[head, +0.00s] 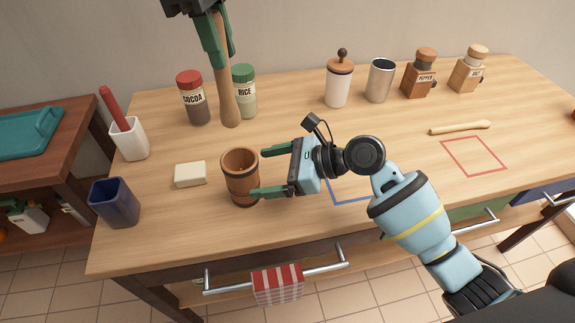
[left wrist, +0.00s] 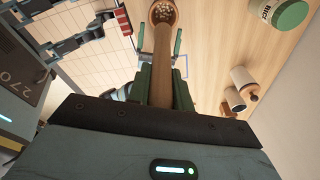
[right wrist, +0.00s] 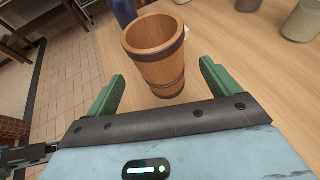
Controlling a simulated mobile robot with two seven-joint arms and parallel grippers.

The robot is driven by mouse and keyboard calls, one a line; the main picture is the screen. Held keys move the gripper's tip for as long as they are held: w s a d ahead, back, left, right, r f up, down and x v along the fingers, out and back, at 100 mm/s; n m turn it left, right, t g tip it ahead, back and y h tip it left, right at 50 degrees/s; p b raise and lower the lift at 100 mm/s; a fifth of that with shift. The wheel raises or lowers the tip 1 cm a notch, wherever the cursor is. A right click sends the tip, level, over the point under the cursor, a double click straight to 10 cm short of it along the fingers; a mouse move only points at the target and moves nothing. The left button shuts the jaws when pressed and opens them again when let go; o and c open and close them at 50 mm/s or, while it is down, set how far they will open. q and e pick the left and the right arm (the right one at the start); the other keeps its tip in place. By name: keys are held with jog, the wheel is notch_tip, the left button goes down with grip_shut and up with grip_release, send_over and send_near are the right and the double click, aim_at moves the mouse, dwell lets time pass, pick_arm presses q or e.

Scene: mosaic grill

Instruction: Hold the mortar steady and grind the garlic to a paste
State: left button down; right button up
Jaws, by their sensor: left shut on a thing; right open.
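The mortar is a brown wooden cup with dark bands (head: 241,180), upright on the table; it also shows in the right wrist view (right wrist: 157,60). My right gripper (head: 258,173) is open, with one finger on each side of the mortar and gaps visible in the right wrist view. My left gripper (head: 216,45) is shut on a long wooden pestle (head: 226,90) that points down. In the head view the pestle's thick end appears behind the mortar, outside it. In the left wrist view the pestle (left wrist: 168,65) lines up with the mortar's mouth (left wrist: 163,10). I cannot make out garlic.
A cocoa jar (head: 193,98) and a rice jar (head: 245,92) stand behind the pestle. A butter-like block (head: 190,174), a white holder (head: 130,139) and a blue cup (head: 115,203) are left of the mortar.

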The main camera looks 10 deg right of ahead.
aim_at(242, 176)
jog(key=shift+x, duration=3.15)
jog(key=c, duration=1.3)
jog(key=shift+o, duration=0.2)
pick_arm(q)
jog(key=shift+f, duration=2.5)
